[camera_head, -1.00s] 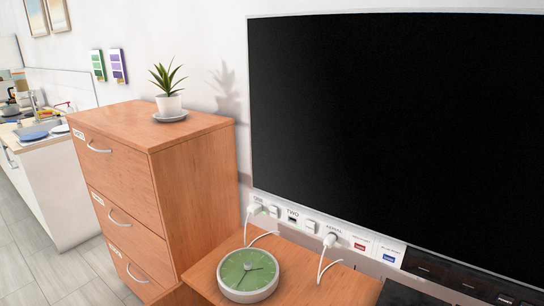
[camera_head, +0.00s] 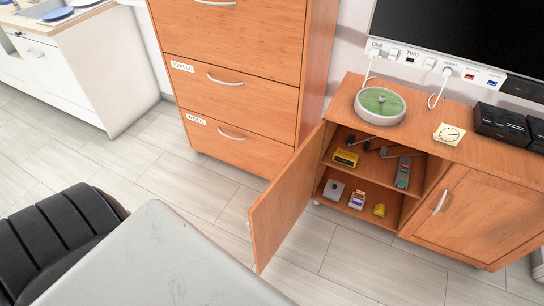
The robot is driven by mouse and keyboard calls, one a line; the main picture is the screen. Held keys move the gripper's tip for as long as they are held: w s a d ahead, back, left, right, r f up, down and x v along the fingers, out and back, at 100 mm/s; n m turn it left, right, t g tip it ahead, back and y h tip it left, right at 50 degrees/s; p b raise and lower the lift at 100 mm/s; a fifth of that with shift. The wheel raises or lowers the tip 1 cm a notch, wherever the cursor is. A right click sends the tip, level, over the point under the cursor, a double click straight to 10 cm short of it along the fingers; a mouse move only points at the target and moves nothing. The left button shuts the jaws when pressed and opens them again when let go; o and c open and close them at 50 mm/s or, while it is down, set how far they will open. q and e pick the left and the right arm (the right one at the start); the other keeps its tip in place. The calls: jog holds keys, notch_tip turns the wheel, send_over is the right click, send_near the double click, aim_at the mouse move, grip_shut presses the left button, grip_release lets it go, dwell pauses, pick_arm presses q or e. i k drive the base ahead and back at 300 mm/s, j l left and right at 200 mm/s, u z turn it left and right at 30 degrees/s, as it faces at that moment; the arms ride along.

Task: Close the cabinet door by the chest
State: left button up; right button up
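The cabinet (camera_head: 420,154) is a low wooden unit right of the tall wooden chest of drawers (camera_head: 240,85). Its left door (camera_head: 285,200) stands wide open, swung out toward me beside the chest's lower right side. Its right door (camera_head: 478,215) is shut and has a curved metal handle (camera_head: 440,202). The open door's handle is not visible. Inside the open compartment are two shelves with a yellow box (camera_head: 345,158), a grey-green device (camera_head: 403,173) and several small items. Neither of my grippers is in view.
A grey table top (camera_head: 150,260) and a black chair (camera_head: 60,235) fill the lower left. Tiled floor (camera_head: 345,270) is clear in front of the cabinet. A white kitchen counter (camera_head: 85,60) stands at upper left.

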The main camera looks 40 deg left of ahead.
aim_at(274, 213)
jog(key=j+z, duration=0.15)
jog(key=j, duration=0.4)
jog(key=j+z, duration=0.15)
jog(key=j, duration=0.45)
jog(key=k+j+z, duration=0.15)
jog(key=j, duration=0.4)
jog(key=k+j+z, duration=0.15)
jog(key=j, duration=0.4)
jog(key=i, duration=0.05)
